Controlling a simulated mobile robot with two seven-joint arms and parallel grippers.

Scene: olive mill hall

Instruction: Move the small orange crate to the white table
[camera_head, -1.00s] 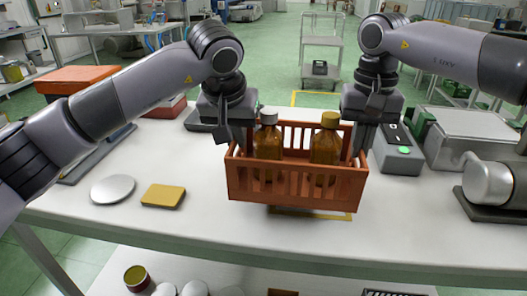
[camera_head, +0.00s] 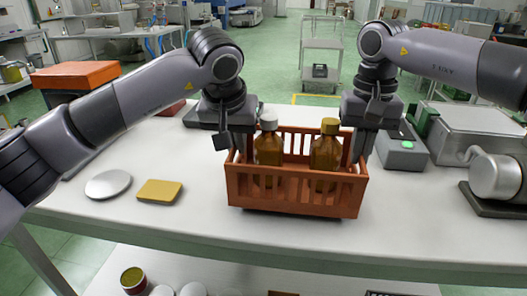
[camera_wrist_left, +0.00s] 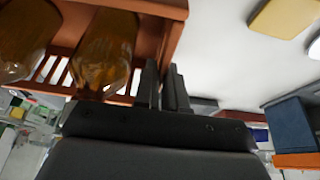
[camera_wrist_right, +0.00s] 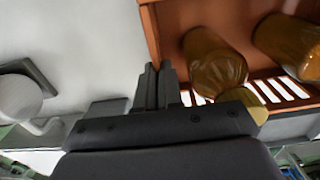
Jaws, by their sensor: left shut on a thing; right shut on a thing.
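The small orange crate (camera_head: 295,205) is over the white table (camera_head: 420,225), level, with two amber bottles, one white-capped (camera_head: 268,150) and one yellow-capped (camera_head: 326,153), upright inside. My left gripper (camera_head: 236,150) is shut on its left end wall, and my right gripper (camera_head: 360,150) on its right end wall. In the left wrist view the fingers (camera_wrist_left: 165,85) are close together at the crate wall (camera_wrist_left: 150,8). The right wrist view shows the fingers (camera_wrist_right: 155,85) likewise beside the wall (camera_wrist_right: 150,30). I cannot tell whether the crate's underside touches the tabletop.
A silver disc (camera_head: 107,184) and a yellow block (camera_head: 160,191) lie left of the crate. A grey device with a green button (camera_head: 403,153) stands close behind its right end. Farther right is a metal machine (camera_head: 490,185). The tabletop's front strip is clear.

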